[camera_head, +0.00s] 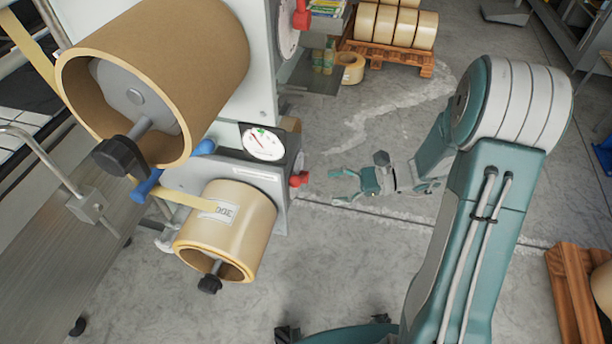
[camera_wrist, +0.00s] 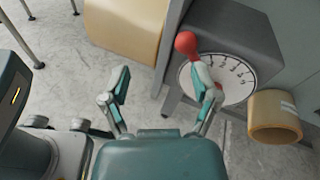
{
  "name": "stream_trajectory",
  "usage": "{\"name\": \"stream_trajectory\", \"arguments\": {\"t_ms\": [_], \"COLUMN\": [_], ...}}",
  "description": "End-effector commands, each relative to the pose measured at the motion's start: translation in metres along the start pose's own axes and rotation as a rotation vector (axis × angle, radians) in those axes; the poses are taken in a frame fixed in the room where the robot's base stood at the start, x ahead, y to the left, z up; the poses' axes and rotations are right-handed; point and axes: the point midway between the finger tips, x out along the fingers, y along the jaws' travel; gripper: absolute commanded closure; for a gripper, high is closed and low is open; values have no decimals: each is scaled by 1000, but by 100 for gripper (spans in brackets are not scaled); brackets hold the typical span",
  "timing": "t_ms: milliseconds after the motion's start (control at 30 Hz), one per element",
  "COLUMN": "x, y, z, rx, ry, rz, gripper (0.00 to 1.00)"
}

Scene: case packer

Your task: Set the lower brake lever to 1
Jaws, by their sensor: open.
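The lower brake lever (camera_head: 298,179) is a red knob on the right side of the lower grey unit. In the wrist view the lever's red knob (camera_wrist: 187,43) stands at the upper left of a white numbered dial (camera_wrist: 240,78). The lever leans toward the low-number side; its exact setting is hard to read. My gripper (camera_head: 336,187) is open and empty, just right of the lever in the head view. In the wrist view my gripper (camera_wrist: 162,90) has its fingers spread.
A large tape roll (camera_head: 205,65) and a lower tape roll (camera_head: 230,222) hang left of the units. An upper red lever (camera_head: 302,15) sits above. A loose roll (camera_head: 350,68) lies by a pallet (camera_head: 390,58). Another pallet (camera_head: 568,290) stands right. Floor around my gripper is clear.

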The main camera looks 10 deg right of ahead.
Motion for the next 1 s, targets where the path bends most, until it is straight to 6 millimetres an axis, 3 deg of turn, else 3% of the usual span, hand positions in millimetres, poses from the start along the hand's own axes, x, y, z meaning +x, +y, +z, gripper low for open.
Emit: {"name": "stream_trajectory", "arguments": {"t_ms": [133, 367, 800, 1000], "x": [-9, -5, 70, 90], "y": [-12, -17, -27, -31], "z": [-23, -28, -20, -17], "rx": [85, 110, 108, 108], "ry": [-87, -117, -116, -115], "rz": [-108, -145, -140, -142], "gripper": [22, 22, 22, 22]}}
